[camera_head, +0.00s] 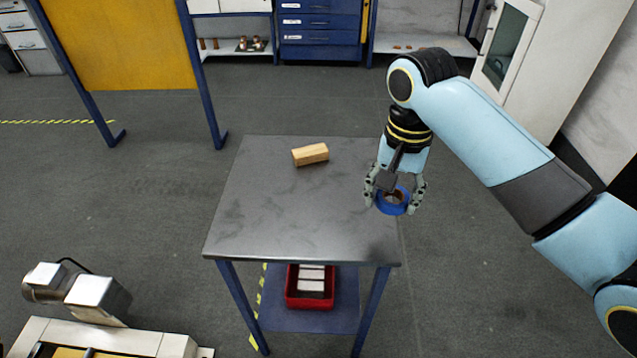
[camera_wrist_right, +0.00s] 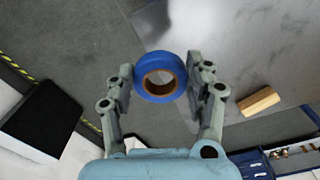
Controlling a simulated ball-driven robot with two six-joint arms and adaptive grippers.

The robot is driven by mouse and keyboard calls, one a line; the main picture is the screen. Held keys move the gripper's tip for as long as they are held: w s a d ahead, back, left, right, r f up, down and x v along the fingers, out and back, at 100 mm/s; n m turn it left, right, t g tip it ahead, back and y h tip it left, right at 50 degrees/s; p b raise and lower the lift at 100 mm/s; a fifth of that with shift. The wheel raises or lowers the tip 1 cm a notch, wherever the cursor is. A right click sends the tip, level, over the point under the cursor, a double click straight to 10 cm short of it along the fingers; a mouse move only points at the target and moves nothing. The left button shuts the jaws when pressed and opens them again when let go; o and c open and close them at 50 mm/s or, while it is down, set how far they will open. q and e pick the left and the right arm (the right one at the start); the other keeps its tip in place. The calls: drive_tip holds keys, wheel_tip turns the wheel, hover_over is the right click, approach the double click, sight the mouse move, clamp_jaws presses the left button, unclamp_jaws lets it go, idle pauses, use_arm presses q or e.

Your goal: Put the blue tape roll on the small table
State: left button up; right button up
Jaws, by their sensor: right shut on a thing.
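The blue tape roll (camera_head: 381,204) is a blue ring with a brown core. My right gripper (camera_head: 394,198) is shut on it, one finger on each side, near the right edge of the small table (camera_head: 285,215). In the right wrist view the tape roll (camera_wrist_right: 160,92) sits between the fingertips of the right gripper (camera_wrist_right: 160,84), and part of the tabletop (camera_wrist_right: 240,40) lies beyond it. The height of the roll above the table is hard to tell. My left gripper is not in view.
A wooden block (camera_head: 310,154) lies on the far part of the table. It also shows in the right wrist view (camera_wrist_right: 259,101). A red bin (camera_head: 309,303) with pale items stands on the lower shelf. The tabletop's left and front areas are clear.

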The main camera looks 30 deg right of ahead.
drive_tip(key=b, duration=0.2)
hover_over(344, 209)
wheel_tip(344, 209, down, 7)
drive_tip(key=shift+s+r, duration=0.1)
drive_tip(key=shift+r, duration=0.05)
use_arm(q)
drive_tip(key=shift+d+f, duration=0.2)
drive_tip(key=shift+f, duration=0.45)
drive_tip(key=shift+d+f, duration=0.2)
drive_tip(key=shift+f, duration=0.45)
use_arm(e)
drive_tip(key=shift+f, duration=2)
drive_tip(key=shift+f, duration=0.1)
drive_tip(key=o, duration=1.1)
drive_tip(key=shift+o, duration=0.2)
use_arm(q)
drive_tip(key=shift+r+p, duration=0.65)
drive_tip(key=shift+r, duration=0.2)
use_arm(e)
wheel_tip(344, 209, up, 12)
